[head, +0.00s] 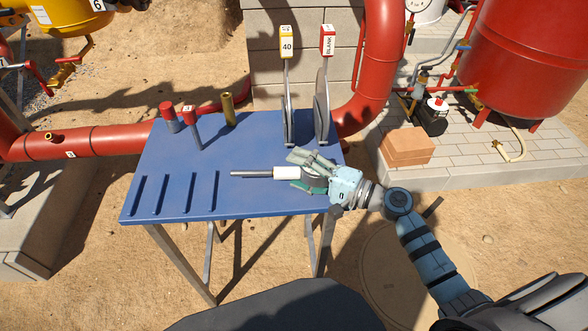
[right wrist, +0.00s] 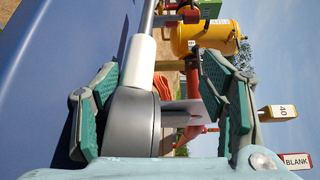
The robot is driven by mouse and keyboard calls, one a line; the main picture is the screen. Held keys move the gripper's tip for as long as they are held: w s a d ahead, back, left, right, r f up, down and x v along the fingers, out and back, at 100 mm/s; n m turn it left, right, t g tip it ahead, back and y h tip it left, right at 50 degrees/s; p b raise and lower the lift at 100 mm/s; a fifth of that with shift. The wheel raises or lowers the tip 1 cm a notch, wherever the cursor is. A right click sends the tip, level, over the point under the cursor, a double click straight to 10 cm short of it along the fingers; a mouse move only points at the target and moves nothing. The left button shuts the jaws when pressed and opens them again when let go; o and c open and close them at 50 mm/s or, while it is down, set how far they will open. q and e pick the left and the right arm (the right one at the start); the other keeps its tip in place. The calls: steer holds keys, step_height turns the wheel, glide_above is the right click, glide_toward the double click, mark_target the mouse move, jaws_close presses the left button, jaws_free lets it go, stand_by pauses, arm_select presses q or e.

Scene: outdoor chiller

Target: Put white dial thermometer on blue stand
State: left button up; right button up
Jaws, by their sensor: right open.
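The white dial thermometer, with a white collar (head: 287,172), a thin metal stem (head: 250,173) and a grey round head, lies sideways over the right part of the blue stand (head: 265,202), a table-like top on legs. Its stem points left. In the right wrist view its grey head (right wrist: 130,125) and white collar (right wrist: 138,65) show close up. My right gripper (head: 306,172) reaches in from the right. It is open, with the grey head between its green-padded fingers (right wrist: 165,105). I cannot tell whether the fingers touch it. My left gripper is not in view.
Two red-capped pieces (head: 168,113) (head: 189,112) and a brass post (head: 228,108) stand at the stand's back. Discs with a yellow "40" tag (head: 287,45) and a red "BLANK" tag (head: 327,42) stand at its back right. Several dark slots (head: 138,195) mark its bare front left.

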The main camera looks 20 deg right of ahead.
steer(key=o, duration=0.4)
steer(key=shift+s+d+r+p, duration=0.55)
steer(key=shift+s+d+r, duration=0.2)
steer(key=shift+r, duration=0.15)
steer(key=shift+o, duration=0.2)
steer(key=shift+s+d+r+p, duration=0.2)
steer(key=shift+s+d+r, duration=0.05)
steer(key=shift+r, duration=0.15)
steer(key=shift+s+d+r+p, duration=0.2)
steer(key=shift+s+r, duration=0.05)
steer(key=shift+r, duration=0.15)
steer(key=shift+s+d, duration=0.25)
steer(key=v, duration=0.7)
